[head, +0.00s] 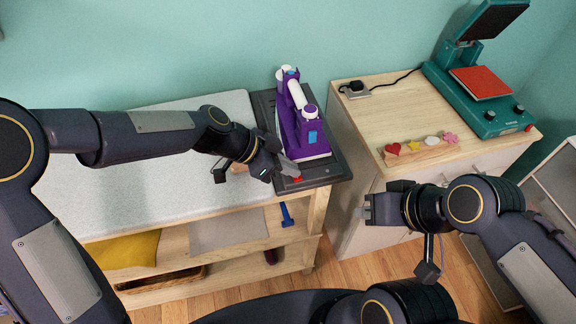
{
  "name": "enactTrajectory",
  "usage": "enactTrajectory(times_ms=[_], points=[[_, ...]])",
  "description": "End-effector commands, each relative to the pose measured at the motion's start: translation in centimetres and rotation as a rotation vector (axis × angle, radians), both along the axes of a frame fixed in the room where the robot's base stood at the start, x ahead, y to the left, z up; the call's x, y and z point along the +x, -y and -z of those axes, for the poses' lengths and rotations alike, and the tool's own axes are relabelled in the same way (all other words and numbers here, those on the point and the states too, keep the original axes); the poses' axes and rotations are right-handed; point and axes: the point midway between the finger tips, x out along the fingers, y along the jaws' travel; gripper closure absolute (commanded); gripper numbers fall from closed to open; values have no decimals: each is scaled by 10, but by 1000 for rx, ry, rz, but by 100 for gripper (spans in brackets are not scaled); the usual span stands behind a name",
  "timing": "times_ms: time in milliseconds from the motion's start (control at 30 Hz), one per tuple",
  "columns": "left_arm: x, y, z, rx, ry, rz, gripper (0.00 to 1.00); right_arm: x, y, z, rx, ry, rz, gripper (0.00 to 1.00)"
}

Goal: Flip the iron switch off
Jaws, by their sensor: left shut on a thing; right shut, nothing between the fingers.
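A purple and white iron (302,125) rests on a dark grey stand (325,168) at the right end of the ironing table. A small red switch (297,179) shows at the stand's front edge. My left gripper (290,170) is at this switch, its fingers shut on it; they partly hide it, so I cannot tell which way it is set. My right gripper (366,210) is shut and empty, in front of the wooden cabinet and away from the iron.
A wooden cabinet (375,119) at the right holds a teal heat press (481,92), a power plug (355,87) and a strip with small shapes (424,152). A shelf below holds yellow fabric (127,250).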

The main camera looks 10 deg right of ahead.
Motion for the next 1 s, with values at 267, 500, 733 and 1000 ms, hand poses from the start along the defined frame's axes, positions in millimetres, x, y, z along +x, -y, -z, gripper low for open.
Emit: enactTrajectory(times_ms=[267, 500, 733, 1000], points=[[-14, -1, 1, 16, -26, 21, 100, 0, 0, -2, 0, 0, 0, 100], [-2, -4, -45, 2, -1, -5, 100, 0, 0, -15, 0, 1, 0, 100], [2, -42, -83, -1, 2, -7, 100, 0, 0, -8, 0, 0, 0, 100], [4, -66, -107, 1, 1, -5, 100, 0, 0, -7, 0, 0, 0, 100]])
